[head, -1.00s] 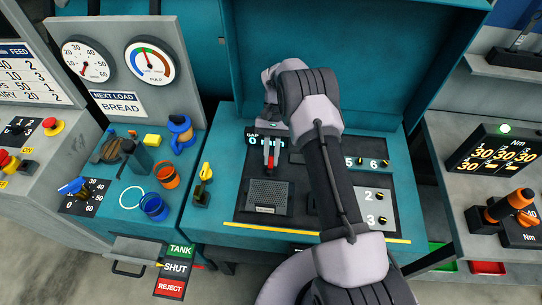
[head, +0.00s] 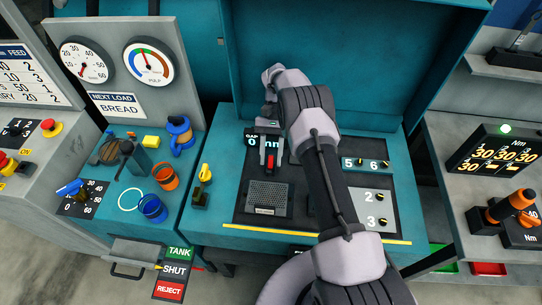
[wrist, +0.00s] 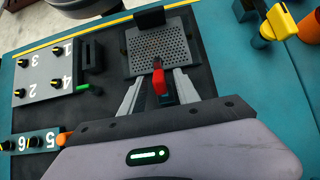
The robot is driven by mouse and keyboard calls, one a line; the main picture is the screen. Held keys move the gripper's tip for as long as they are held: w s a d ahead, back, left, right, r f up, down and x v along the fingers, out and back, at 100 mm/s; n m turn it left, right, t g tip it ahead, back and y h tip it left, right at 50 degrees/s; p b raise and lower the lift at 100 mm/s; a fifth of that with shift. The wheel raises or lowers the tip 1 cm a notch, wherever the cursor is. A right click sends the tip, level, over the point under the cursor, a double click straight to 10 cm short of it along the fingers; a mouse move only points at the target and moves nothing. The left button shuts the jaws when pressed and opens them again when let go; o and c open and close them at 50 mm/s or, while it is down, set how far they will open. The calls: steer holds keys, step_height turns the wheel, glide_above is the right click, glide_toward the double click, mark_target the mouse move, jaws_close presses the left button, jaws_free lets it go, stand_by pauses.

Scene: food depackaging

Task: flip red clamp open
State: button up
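The red clamp (head: 269,160) stands on the dark panel of the teal machine, just behind the perforated grey plate (head: 268,196). In the wrist view the red clamp handle (wrist: 160,84) is in the middle, with the perforated plate (wrist: 160,48) beyond it. My gripper (wrist: 160,82) is open, with one pale finger on each side of the red handle and dark gaps visible between. In the head view my gripper (head: 270,150) is over the clamp and partly hides its base. I cannot tell whether a finger touches it.
A gap display (head: 252,141) reads 0 beside the clamp. Numbered knobs (head: 372,208) are on the right of the panel. A yellow-handled lever (head: 204,174) stands to the left. Coloured cups (head: 153,208) and small items are further left. An orange-handled tool (head: 507,206) is at the right.

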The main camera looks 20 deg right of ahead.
mark_target(271, 155)
steer(key=shift+r, duration=0.1)
step_height(271, 155, up, 4)
steer(key=shift+p, duration=0.55)
steer(key=s+p, duration=0.1)
steer(key=s, duration=1.5)
steer(key=shift+a+r, duration=0.2)
steer(key=shift+r, duration=0.25)
steer(key=shift+c, duration=0.2)
